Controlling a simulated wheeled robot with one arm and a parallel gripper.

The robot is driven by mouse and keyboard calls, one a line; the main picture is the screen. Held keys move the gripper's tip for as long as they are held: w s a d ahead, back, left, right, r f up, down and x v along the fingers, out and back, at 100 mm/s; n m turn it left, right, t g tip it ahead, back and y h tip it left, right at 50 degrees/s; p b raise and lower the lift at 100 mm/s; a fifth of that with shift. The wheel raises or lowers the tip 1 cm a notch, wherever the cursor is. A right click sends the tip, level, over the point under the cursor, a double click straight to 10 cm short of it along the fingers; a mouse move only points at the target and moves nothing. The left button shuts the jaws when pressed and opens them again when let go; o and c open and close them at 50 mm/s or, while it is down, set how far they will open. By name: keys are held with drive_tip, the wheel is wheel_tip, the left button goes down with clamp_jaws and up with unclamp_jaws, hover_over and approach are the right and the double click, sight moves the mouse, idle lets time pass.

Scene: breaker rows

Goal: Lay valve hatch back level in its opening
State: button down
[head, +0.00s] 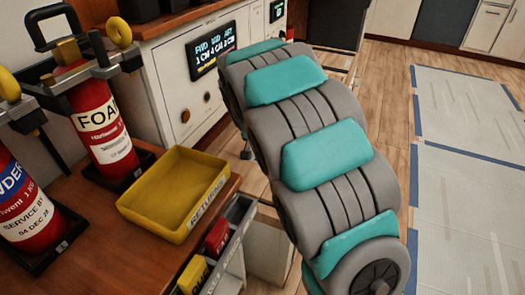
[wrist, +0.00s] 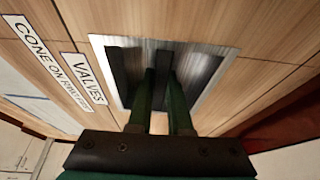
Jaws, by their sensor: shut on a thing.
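In the wrist view, my gripper (wrist: 161,75) reaches its two green fingers down to a metal-rimmed opening (wrist: 218,88) in a wood-plank surface. The fingers are closed on a narrow dark piece (wrist: 163,56), which seems to be part of the valve hatch. Brushed metal and dark strips show inside the rim. The fingers hide part of this, so I cannot tell whether the hatch sits level. A white "VALVES" label (wrist: 86,78) lies left of the opening. In the head view, my arm hides the gripper and hatch.
In the wrist view, a second label (wrist: 45,60) lies farther left. In the head view, a yellow returns tray (head: 180,190) and red extinguishers (head: 100,125) stand on a wooden bench (head: 100,245) at left. A cabinet with a display (head: 212,52) stands behind. Sheeted floor (head: 465,180) lies at right.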

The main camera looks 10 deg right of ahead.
drive_tip(key=shift+f+b, duration=0.35)
drive_tip(key=shift+f, duration=0.25)
drive_tip(key=c, duration=0.8)
unclamp_jaws()
drive_tip(key=shift+o, duration=0.2)
drive_tip(key=shift+f, duration=0.1)
drive_tip(key=v, duration=0.8)
drive_tip(key=shift+w, duration=0.1)
